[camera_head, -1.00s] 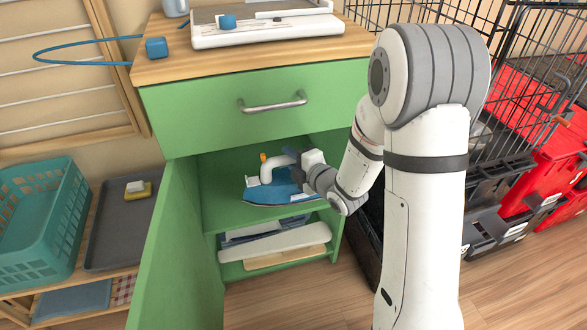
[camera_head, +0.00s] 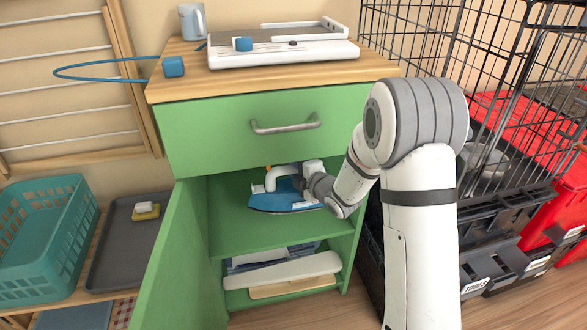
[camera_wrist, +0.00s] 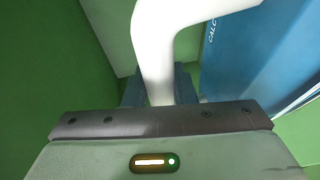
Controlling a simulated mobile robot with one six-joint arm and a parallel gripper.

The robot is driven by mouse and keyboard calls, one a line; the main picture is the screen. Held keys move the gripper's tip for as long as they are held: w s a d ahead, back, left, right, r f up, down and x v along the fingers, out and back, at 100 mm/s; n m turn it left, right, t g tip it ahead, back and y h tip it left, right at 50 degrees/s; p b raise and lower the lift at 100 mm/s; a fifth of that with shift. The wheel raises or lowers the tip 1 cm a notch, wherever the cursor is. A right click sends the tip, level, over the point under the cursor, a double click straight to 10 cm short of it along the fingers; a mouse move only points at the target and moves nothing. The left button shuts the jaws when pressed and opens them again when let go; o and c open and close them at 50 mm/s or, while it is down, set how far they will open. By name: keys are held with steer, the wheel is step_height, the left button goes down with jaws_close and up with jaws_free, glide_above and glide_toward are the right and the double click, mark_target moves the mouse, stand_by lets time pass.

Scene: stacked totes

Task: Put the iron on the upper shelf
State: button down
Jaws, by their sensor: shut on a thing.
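The iron (camera_head: 285,198), with a blue body and white handle, is inside the open green cabinet (camera_head: 240,130), over the upper shelf (camera_head: 260,235). My gripper (camera_head: 300,184) comes in from the right and is shut on the iron's handle. In the wrist view the white handle (camera_wrist: 155,50) passes between my gripper's dark fingers (camera_wrist: 160,88), and the blue body (camera_wrist: 245,60) shows at right. The iron looks roughly level. I cannot tell whether its base touches the shelf.
The lower compartment holds a white board (camera_head: 285,270) and folded cloths. The open green door (camera_head: 165,265) stands at left and the drawer (camera_head: 285,122) is above. A black wire cage (camera_head: 480,90) is at right. The upper shelf's front part is bare.

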mark_target(287, 185)
steer(key=shift+w+a+f+b, duration=0.15)
steer(key=shift+f+b, duration=0.65)
steer(key=shift+f, duration=0.45)
steer(key=shift+w+d+f+b, duration=0.1)
steer(key=shift+f+b, duration=0.7)
steer(key=shift+f, duration=0.4)
steer(key=shift+r, duration=0.1)
steer(key=c, duration=1.6)
jaws_free()
steer(key=shift+f, duration=0.25)
steer(key=o, duration=0.4)
steer(key=shift+r, duration=0.1)
